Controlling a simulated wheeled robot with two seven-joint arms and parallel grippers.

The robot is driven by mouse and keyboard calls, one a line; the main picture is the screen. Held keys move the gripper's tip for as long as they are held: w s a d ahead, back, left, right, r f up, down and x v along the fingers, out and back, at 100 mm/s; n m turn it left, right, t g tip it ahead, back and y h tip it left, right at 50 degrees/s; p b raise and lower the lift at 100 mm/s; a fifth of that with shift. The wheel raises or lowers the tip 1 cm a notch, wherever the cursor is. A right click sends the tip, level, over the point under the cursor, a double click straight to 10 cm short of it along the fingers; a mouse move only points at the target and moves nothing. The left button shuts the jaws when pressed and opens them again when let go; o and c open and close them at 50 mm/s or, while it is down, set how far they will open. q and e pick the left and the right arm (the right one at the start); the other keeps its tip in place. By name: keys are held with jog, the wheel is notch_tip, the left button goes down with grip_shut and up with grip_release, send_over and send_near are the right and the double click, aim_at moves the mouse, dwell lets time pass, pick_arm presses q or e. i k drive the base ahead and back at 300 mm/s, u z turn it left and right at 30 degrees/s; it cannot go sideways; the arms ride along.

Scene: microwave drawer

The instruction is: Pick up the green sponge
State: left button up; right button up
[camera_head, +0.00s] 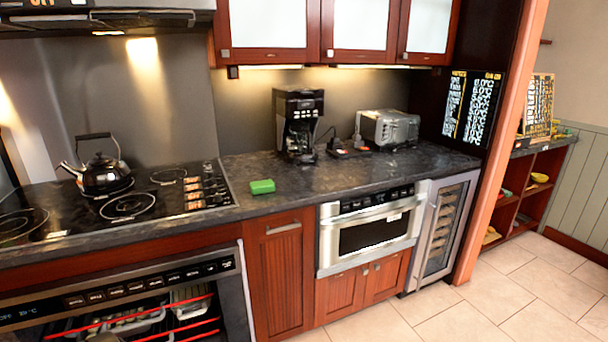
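The green sponge (262,187) lies flat on the dark stone countertop (340,187), just right of the stove top and near the counter's front edge. Nothing covers it and nothing touches it from above. Neither of my grippers shows in the head view.
A black kettle (103,175) stands on the stove top (130,204) at left. A coffee maker (299,124) and a toaster (388,128) stand at the back. Below the counter are a microwave drawer (370,233) and a wine cooler (442,232). The tiled floor (500,300) in front is clear at right.

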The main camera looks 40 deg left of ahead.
aim_at(263, 186)
jog(key=i, duration=3.6)
jog(key=u, duration=1.85)
